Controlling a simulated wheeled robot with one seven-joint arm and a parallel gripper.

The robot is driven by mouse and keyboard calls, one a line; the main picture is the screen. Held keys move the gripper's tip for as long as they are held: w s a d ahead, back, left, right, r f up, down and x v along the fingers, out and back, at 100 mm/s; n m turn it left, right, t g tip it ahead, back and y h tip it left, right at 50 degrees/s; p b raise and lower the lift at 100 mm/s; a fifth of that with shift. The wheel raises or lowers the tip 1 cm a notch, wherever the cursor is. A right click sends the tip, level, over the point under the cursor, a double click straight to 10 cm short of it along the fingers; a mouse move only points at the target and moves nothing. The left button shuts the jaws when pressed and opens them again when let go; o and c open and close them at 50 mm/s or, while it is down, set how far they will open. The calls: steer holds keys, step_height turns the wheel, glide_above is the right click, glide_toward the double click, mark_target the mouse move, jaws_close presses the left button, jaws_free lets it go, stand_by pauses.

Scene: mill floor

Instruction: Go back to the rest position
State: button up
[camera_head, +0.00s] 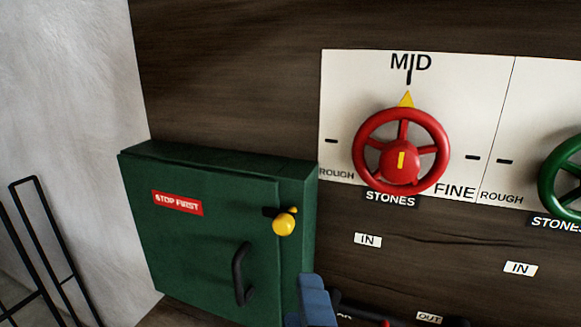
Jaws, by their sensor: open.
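A blue piece, which looks like part of my gripper (316,302), shows at the bottom edge, just right of the green box (215,240). Most of the gripper is cut off below the picture. It is open and I see nothing held in it. I cannot tell whether it touches the box. The red handwheel (401,158) on the white panel is well above it and apart from it. The wheel's yellow pointer (406,99) points up at the MID mark.
The green box has a shut-looking door with a black handle (242,274), a yellow knob (285,222) and a STOP FIRST label. A green handwheel (567,180) is at the right edge. A black metal frame (52,245) stands left. Dark and red parts (372,317) show at the bottom.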

steer(key=s+d+f+m+g+y, duration=0.15)
steer(key=s+d+f+m, duration=0.45)
steer(key=s+d+f, duration=0.6)
steer(key=s+d+m+h, duration=0.1)
steer(key=s+d+m, duration=0.3)
steer(key=s, duration=0.4)
steer(key=s+d+m+h, duration=0.2)
steer(key=s+d+m, duration=0.2)
steer(key=s+m, duration=0.2)
steer(key=shift+s+f+g, duration=0.35)
steer(key=shift+s+g, duration=0.1)
steer(key=shift+s, duration=0.55)
steer(key=shift+d, duration=0.1)
